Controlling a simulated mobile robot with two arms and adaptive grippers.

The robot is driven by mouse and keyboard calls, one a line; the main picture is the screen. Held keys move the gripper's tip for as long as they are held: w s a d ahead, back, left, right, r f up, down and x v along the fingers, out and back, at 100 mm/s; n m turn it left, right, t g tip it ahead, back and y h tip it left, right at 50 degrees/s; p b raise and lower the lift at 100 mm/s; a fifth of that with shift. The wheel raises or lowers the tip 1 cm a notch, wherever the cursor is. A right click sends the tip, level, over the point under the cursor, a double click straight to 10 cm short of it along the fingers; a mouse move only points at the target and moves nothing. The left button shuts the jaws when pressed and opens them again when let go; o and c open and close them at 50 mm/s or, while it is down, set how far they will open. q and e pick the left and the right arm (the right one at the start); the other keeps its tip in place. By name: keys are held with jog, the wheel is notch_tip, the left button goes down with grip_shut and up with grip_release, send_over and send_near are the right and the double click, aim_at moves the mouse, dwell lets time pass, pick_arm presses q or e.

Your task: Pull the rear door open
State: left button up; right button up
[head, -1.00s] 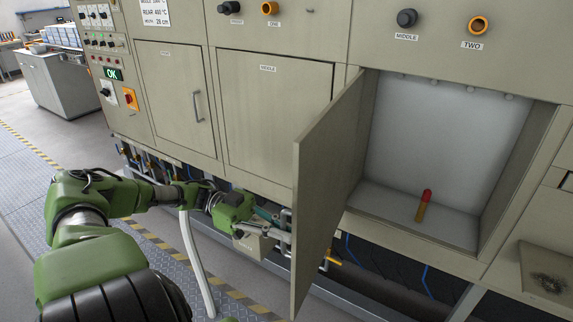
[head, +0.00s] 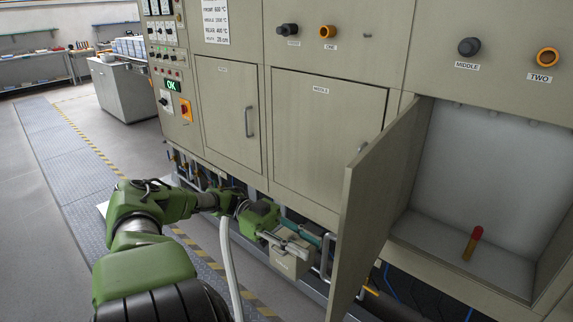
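The rear door (head: 231,115) is the left beige furnace door, with a small label and a vertical bar handle (head: 249,121). It is shut flush with the front. My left gripper (head: 288,246) is low in front of the furnace, below the middle door and beside the open door's handle (head: 326,256). Its grey fingers look spread and empty, with a gap to that handle. It is well below and right of the rear door's handle, not touching it. My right gripper is not in view.
The middle door (head: 328,140) is shut. Pipes and a small box (head: 290,262) are below the doors. Free floor (head: 50,220) lies to the left.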

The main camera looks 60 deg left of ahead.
pick_arm(q)
jog(key=v, duration=0.6)
jog(key=shift+a, duration=0.15)
jog(key=shift+s, duration=0.15)
dwell(0.3)
